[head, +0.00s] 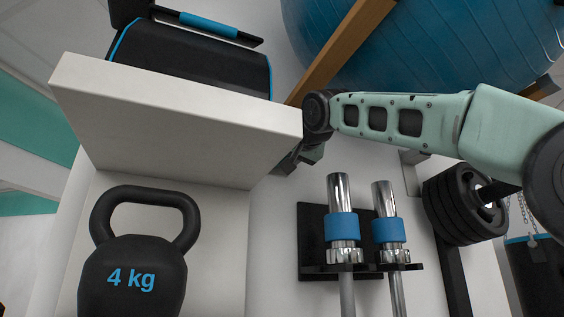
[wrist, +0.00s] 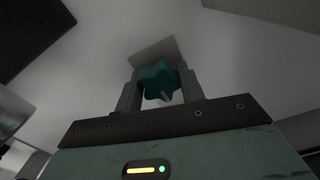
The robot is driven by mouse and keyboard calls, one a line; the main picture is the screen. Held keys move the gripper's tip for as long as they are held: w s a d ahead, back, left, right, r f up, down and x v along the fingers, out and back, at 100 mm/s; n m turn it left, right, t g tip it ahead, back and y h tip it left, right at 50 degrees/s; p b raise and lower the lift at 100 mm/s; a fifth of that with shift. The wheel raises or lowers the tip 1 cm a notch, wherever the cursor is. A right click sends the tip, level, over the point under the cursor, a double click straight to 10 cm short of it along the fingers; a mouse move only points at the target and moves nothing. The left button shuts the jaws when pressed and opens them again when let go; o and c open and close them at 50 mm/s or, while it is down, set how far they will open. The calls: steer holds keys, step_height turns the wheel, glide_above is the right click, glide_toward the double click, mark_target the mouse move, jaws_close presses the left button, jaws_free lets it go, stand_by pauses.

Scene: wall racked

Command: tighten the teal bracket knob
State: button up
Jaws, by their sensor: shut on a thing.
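The teal bracket knob (wrist: 158,80) is star-shaped with rounded lobes. In the wrist view it sits between the two fingers of my gripper (wrist: 160,92), which are shut on it from the left and right. A small pale mark shows on its lower lobe. Behind it is a light grey plate or bracket face (wrist: 150,52). The knob is hidden there.
The white shelf (head: 180,120) carries a black and blue case (head: 190,55). A 4 kg kettlebell (head: 133,275) stands lower left. Two chrome bars with blue collars (head: 342,226) stand in a black holder right of the shelf. Black weight plates (head: 458,205) and a blue ball (head: 440,45) are at right.

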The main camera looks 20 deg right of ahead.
steer(key=shift+r, duration=0.1)
stand_by(0.4)
steer(key=o, duration=1)
steer(key=shift+c, duration=0.2)
steer(key=s+d+b, duration=0.1)
steer(key=s+b, duration=0.6)
steer(key=s, duration=1)
steer(key=shift+s+d, duration=0.15)
steer(key=shift+s, duration=0.05)
